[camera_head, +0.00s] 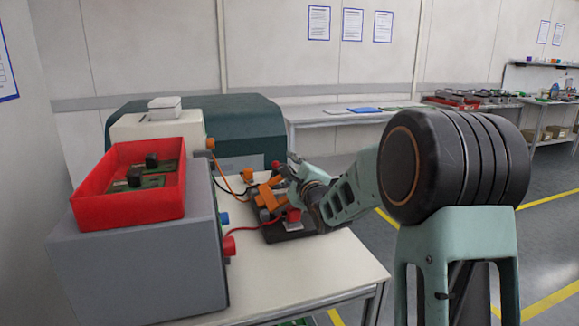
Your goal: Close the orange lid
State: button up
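A small device with orange parts (267,197) sits on the pale table, in the middle of the picture. Its orange lid seems to be among these parts, but it is too small and too covered to tell how far open it stands. A dark base (285,232) and a small red block (293,216) are beside it. My gripper (287,180) is at the right side of the orange parts, very close to them. Its fingers are small and dark and blend with the device, so I cannot tell whether they touch it or are open.
A grey box (140,270) with red and blue plugs stands at the left, with a red tray (128,212) of circuit boards on top. Orange and red cables run to the device. The front right of the table (320,268) is clear.

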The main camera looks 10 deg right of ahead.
jog(key=shift+a, duration=0.1)
jog(key=s+d, duration=0.2)
jog(key=s, duration=1)
jog(key=shift+d, duration=0.2)
